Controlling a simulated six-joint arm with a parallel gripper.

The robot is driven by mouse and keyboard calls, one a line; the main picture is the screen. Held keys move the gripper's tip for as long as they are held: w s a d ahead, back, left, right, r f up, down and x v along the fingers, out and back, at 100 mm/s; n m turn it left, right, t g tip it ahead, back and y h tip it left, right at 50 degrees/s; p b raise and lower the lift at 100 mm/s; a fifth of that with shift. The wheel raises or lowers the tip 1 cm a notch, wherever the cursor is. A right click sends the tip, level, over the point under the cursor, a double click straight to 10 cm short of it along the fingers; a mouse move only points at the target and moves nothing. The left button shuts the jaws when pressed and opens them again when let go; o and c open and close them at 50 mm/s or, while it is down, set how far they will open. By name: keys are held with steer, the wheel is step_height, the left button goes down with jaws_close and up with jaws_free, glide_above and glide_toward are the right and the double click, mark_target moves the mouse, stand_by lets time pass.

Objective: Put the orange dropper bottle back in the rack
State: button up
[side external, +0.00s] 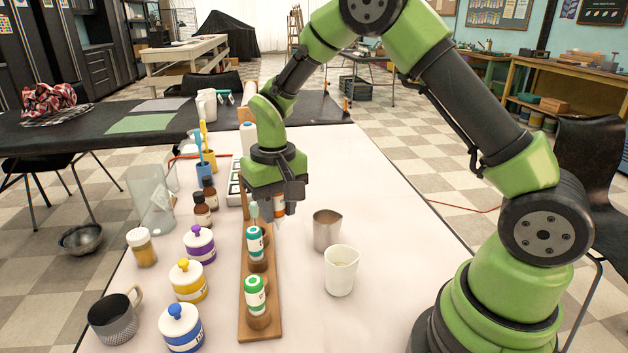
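The orange dropper bottle (280,206) shows as a small white and orange piece at the fingers of my gripper (279,200). My gripper appears shut on it and points down; the fingers and the arm hide most of the bottle. The wooden rack (258,328) runs lengthwise along the white table. A green-labelled bottle (255,293) stands at its near end and a teal-labelled bottle (255,242) behind it. The orange bottle is beside the rack's far part, to its right in the picture. The rack's far end is partly hidden by my gripper.
A metal cup (327,230) and a white beaker (340,272) stand right of the rack. Lidded jars in purple (200,245), yellow (188,282) and blue (181,330) stand left, with brown bottles (202,210) behind. The table is clear at the far right.

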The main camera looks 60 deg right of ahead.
steer(key=shift+s+a+f+n, duration=0.1)
steer(key=shift+a+f+n, duration=0.25)
steer(key=shift+a+f, duration=0.55)
steer(key=shift+w+a+f+n, duration=0.1)
steer(key=shift+a+f+n, duration=0.4)
steer(key=shift+a, duration=0.85)
steer(key=shift+s+a+f+n, duration=0.1)
steer(key=shift+a+f+n, duration=0.15)
steer(key=shift+a+f, duration=0.7)
steer(key=shift+a+r, duration=0.15)
steer(key=shift+f, duration=2.25)
steer(key=o, duration=1)
steer(key=shift+r, duration=0.1)
